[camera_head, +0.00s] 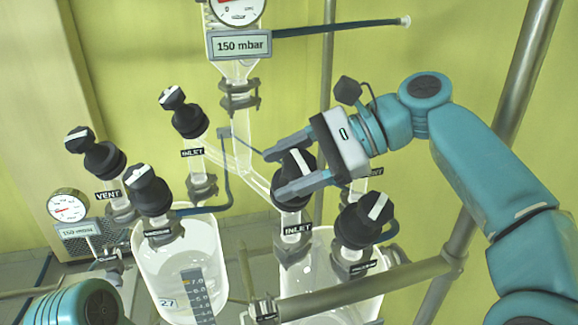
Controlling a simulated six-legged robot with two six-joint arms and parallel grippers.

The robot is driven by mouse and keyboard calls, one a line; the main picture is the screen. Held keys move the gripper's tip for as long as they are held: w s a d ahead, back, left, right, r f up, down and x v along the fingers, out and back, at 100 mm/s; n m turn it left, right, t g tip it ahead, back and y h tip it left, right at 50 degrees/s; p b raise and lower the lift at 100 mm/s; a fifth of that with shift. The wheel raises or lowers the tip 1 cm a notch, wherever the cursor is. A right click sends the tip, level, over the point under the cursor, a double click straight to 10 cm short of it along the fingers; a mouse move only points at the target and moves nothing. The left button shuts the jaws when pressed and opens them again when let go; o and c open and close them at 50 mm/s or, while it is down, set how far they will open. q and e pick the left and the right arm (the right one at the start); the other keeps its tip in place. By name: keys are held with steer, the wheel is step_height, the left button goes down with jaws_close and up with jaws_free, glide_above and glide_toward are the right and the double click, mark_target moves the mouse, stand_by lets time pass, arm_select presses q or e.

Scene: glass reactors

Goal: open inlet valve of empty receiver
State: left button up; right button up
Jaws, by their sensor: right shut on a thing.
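The right glass receiver (315,262) stands at the lower middle, partly behind a metal rail. Its inlet valve has a black knob (296,167) with a white stripe, above a label reading INLET. My right gripper (272,172) reaches in from the right and is shut on this knob, one finger on either side. The left glass receiver (204,250) has a measuring scale, and its own inlet valve (186,115) stands behind it, with a white-striped knob. I see no clear liquid in either receiver. My left gripper is out of view; only a teal arm link shows at the lower left.
Other black valve knobs stand close by: the vent valve (95,152), one at the left receiver's front (148,190), and one right of the held knob (362,218). A gauge display (240,45) reads 150 mbar. A metal rail (365,287) crosses the front.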

stand_by(0.6)
steer(key=o, duration=1)
steer(key=shift+a, duration=0.15)
steer(key=shift+c, duration=0.2)
